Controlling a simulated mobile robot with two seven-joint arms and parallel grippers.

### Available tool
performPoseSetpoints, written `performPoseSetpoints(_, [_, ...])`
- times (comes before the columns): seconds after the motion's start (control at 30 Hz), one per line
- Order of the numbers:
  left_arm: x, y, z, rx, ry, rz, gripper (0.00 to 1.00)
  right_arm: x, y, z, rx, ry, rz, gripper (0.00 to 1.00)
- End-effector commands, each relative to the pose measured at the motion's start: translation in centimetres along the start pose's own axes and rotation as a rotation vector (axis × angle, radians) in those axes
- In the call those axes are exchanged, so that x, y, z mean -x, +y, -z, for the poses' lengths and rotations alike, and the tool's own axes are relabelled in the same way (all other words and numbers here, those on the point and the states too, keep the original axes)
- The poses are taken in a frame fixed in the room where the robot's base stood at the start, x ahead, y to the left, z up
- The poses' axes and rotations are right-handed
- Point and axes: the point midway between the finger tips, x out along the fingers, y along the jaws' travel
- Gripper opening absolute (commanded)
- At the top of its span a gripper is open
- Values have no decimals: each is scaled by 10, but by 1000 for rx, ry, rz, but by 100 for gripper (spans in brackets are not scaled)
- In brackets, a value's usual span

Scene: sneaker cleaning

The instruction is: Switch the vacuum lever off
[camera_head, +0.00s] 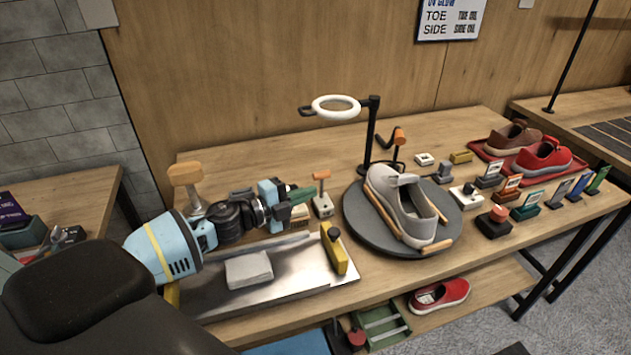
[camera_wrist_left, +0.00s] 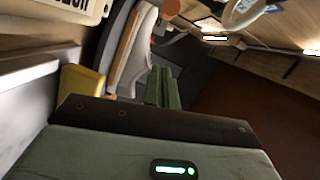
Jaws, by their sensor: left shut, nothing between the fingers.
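A small lever (camera_head: 321,177) with an orange crossbar handle stands upright on a pale box on the workbench; no label on it can be read. My left gripper (camera_head: 303,194) is shut and empty, its green fingers just left of the lever in the head view. Whether they touch it I cannot tell. In the left wrist view the closed fingers (camera_wrist_left: 164,86) have nothing between them. My right gripper is not in view.
A grey sneaker (camera_head: 399,208) rests on a round dark turntable (camera_head: 360,232) to the right, under a white ring lamp (camera_head: 336,109). A yellow block (camera_head: 334,249) and a pale block (camera_head: 249,270) sit on a metal tray (camera_head: 300,277) in front. Several small stands fill the right side.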

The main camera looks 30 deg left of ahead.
Motion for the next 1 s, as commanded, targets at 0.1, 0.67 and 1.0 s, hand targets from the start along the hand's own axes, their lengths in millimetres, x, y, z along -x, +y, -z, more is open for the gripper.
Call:
performPoseSetpoints(0.1, [-19, -3, 0, -1, 1, 5, 0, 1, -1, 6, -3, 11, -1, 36])
performPoseSetpoints(0.67, [-55, 2, -38, 1, -1, -1, 0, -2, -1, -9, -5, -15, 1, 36])
performPoseSetpoints(1.0, [-55, 0, -39, 0, 0, 0, 0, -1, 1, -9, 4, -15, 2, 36])
